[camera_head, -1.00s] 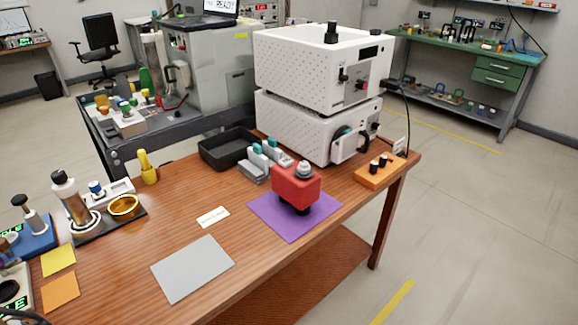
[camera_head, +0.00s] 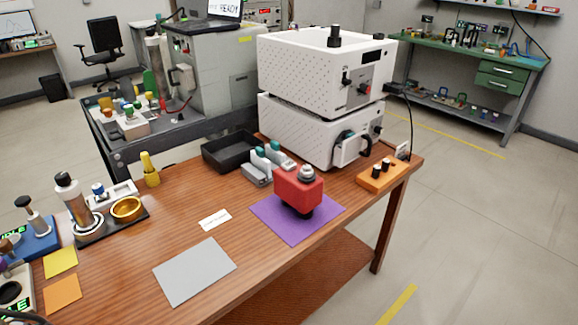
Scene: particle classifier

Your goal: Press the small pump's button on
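My gripper is not in view. No thing carries a readable pump label, so I cannot tell for sure which is the small pump. A red block-shaped device (camera_head: 298,191) with a grey round top (camera_head: 307,172) and a dark foot stands on a purple mat (camera_head: 272,224) at the table's right. A blue device (camera_head: 38,243) with a green-lit display (camera_head: 14,239) and a black-topped post sits at the left edge. A pale device (camera_head: 12,290) with a dark round top and green display is cut off below it. No button's state is readable.
On the wooden table (camera_head: 262,270) stand two stacked white boxes (camera_head: 318,75), a black tray (camera_head: 226,156), an orange block with black knobs (camera_head: 378,177), a brass dish (camera_head: 126,208) and a grey sheet (camera_head: 195,270). The front middle is fairly clear. Open floor (camera_head: 485,235) lies right.

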